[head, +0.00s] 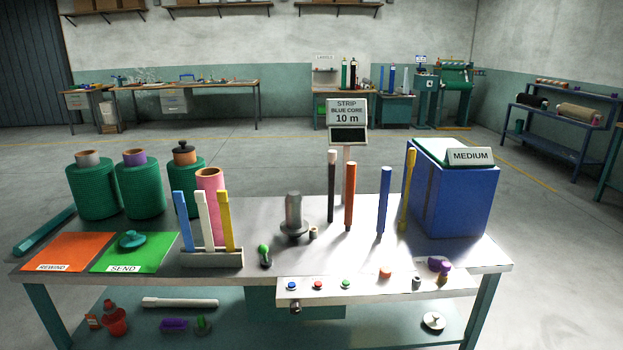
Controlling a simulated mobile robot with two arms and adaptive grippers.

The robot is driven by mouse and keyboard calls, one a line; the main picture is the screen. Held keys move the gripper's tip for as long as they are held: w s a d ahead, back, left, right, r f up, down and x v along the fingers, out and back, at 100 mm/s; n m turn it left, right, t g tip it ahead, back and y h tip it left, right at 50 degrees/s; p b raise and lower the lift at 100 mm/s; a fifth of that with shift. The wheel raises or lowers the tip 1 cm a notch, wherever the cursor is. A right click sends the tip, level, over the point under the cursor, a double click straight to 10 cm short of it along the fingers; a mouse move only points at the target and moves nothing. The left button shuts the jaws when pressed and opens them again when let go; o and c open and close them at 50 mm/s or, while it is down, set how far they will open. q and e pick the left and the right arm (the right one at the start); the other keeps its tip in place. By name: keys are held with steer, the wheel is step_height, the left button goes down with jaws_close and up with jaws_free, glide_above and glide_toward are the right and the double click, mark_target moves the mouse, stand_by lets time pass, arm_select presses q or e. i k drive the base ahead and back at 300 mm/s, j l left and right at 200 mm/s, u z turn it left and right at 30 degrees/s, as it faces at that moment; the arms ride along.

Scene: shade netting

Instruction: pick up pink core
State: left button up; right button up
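The pink core (210,181) is an upright hollow tube with a pink outer wall and an orange-looking inner rim. It stands on the workbench (262,212), left of centre. Its lower part is partly hidden by a small rack (212,259) holding blue, white and yellow upright sticks. A green netting roll (184,190) with a dark knob on top stands close behind it to the left. Neither of my grippers shows in the head view.
Two more green rolls (92,190) stand at the left. Orange (68,252) and green (157,252) mats lie in front of them. A grey spindle (294,212), several upright coloured bars, a blue box (455,200) and a button panel (330,285) fill the right side.

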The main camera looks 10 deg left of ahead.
mark_target(210, 180)
steer(key=i+j+u, duration=0.1)
steer(key=u, duration=0.25)
steer(key=i+u, duration=0.5)
steer(key=u, duration=0.15)
